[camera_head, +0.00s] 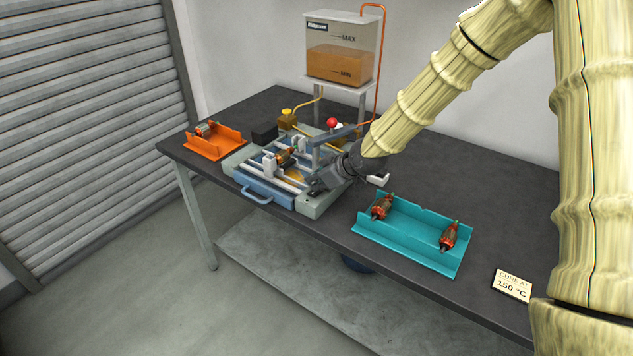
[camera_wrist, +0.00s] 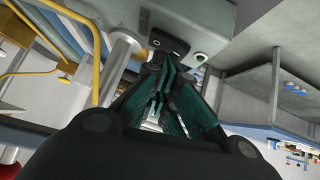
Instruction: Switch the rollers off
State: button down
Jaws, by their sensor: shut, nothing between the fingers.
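The winding machine (camera_head: 322,207) stands on the dark bench, with an armature (camera_head: 286,157) lying across its pale rollers (camera_head: 262,170). My gripper (camera_head: 316,188) is at the machine's front right corner, fingers shut and empty. In the wrist view my gripper (camera_wrist: 165,62) points at a dark rocker switch (camera_wrist: 168,42) on the grey housing. The fingertips are close to the switch; I cannot tell whether they touch it. A small round green-centred part (camera_wrist: 199,57) sits beside the switch. In the head view my gripper largely hides the switch, and its position is unclear.
An orange tray (camera_head: 216,147) with one armature stands at the left. A teal tray (camera_head: 405,235) with two armatures is at the right front. A resin tank (camera_head: 340,50) on a stand is behind. A red ball knob (camera_head: 332,122) rises near my arm. A "150 °C" card (camera_head: 512,285) lies right.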

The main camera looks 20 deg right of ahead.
notch_tip(320, 180, up, 4)
jog(key=p, duration=0.2)
jog(key=shift+w+d+p, duration=0.1)
jog(key=shift+d+p, duration=0.05)
jog(key=shift+p, duration=0.15)
jog(key=shift+s+d+r+b, duration=0.1)
jog(key=shift+s+d+b, duration=0.15)
jog(key=shift+b, duration=0.15)
jog(key=d+b+v, duration=0.1)
jog(key=v, duration=0.8)
jog(key=shift+w+b, duration=0.3)
jog(key=shift+w, duration=0.05)
